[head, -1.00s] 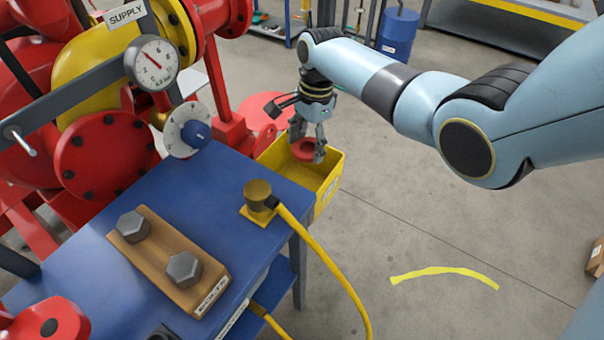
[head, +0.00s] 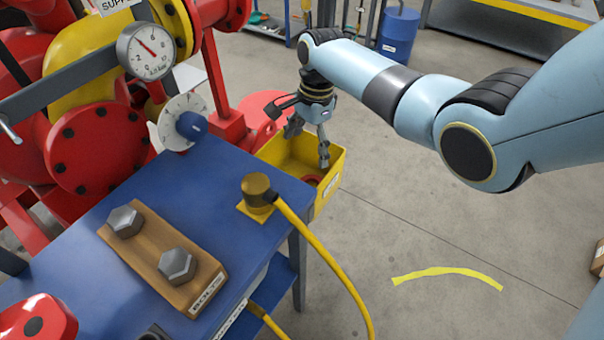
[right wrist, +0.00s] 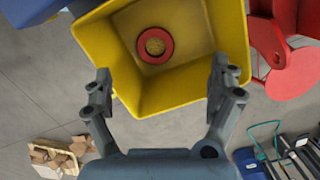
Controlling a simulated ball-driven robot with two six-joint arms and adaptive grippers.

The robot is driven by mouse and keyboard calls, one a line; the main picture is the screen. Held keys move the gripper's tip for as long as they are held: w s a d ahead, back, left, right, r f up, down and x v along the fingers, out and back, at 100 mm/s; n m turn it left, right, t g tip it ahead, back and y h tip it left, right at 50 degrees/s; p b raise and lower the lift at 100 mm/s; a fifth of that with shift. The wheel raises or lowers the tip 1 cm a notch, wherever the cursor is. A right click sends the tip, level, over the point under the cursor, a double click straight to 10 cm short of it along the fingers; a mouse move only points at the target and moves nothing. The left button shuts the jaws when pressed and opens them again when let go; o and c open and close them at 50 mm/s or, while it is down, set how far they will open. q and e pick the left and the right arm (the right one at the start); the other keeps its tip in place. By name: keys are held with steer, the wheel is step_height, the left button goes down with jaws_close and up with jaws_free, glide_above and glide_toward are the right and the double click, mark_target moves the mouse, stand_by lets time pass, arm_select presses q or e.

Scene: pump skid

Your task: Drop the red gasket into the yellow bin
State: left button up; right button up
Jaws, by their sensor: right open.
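The red gasket (right wrist: 155,45) is a red ring lying inside the yellow bin (right wrist: 230,73), as the right wrist view shows. In the head view a bit of the red gasket (head: 312,181) shows low in the yellow bin (head: 330,182), partly hidden by the bin's wall. My right gripper (head: 308,148) is open and empty above the bin. In the right wrist view its two fingers (right wrist: 160,85) are spread wide, with the gasket beyond them and apart from them. My left gripper is not in view.
A blue table (head: 180,180) carries a wooden block (head: 150,255) with two large bolts and a brass fitting (head: 257,190) with a yellow hose. Red and yellow pump piping (head: 95,150) stands at left. Open floor (head: 430,220) lies to the right.

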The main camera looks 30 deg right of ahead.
step_height(320, 180, up, 12)
steer(key=d, duration=0.1)
steer(key=shift+d, duration=0.2)
steer(key=shift+f, duration=0.1)
